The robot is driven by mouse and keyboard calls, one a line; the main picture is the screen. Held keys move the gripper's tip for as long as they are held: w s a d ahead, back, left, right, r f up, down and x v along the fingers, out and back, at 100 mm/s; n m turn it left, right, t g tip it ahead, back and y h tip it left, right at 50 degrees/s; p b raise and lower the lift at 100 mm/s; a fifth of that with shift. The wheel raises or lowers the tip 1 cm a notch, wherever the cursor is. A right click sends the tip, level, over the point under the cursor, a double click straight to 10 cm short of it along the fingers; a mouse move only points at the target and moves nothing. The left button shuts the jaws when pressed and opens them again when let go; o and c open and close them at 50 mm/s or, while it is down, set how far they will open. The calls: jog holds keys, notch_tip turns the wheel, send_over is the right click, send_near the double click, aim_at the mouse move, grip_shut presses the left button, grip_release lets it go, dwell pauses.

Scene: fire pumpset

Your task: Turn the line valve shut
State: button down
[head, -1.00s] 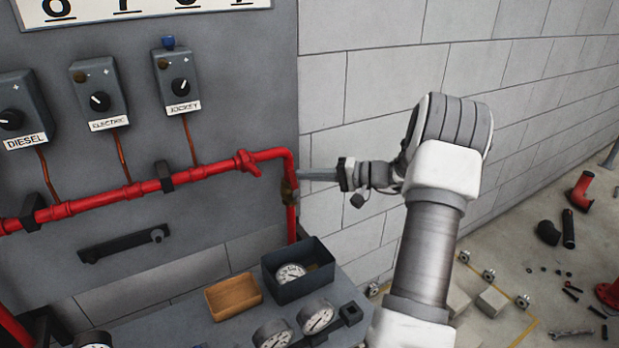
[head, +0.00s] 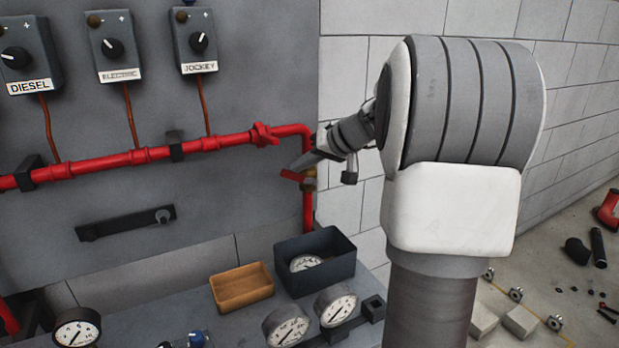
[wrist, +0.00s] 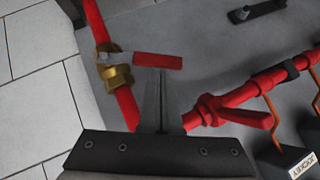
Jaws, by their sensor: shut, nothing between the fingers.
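The line valve has a brass body (wrist: 116,77) on the vertical red pipe, below the pipe's bend. The brass also shows in the head view (head: 309,182), partly behind my gripper. Its lever with a red grip (wrist: 158,61) sticks out to one side, roughly across the pipe; in the head view the red grip (head: 291,176) shows left of the pipe. My gripper (wrist: 161,74) is shut and empty. In the wrist view its fingertips are right at the edge of the red grip; I cannot tell whether they touch. In the head view my gripper (head: 297,165) points down-left.
A red fitting with a handle (head: 263,135) sits on the horizontal pipe (head: 110,160) near the bend. Below are a dark bin (head: 330,264) holding a gauge, a wooden tray (head: 240,287) and loose gauges (head: 287,327). A block wall (head: 345,90) stands to the right.

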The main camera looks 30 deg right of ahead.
aim_at(292, 178)
jog(key=a+f+n+h+b, duration=0.1)
jog(key=h+b, duration=0.1)
jog(key=shift+a+f+b, duration=0.35)
jog(key=shift+a+f, duration=0.05)
jog(key=shift+a+f+n+h+b, duration=0.35)
jog(key=shift+f+n+h+b, duration=0.15)
jog(key=shift+h+b, duration=0.3)
jog(key=shift+a+f+b, duration=0.15)
jog(key=shift+f+b, duration=0.1)
jog(key=shift+b, duration=0.15)
jog(key=shift+w, duration=0.1)
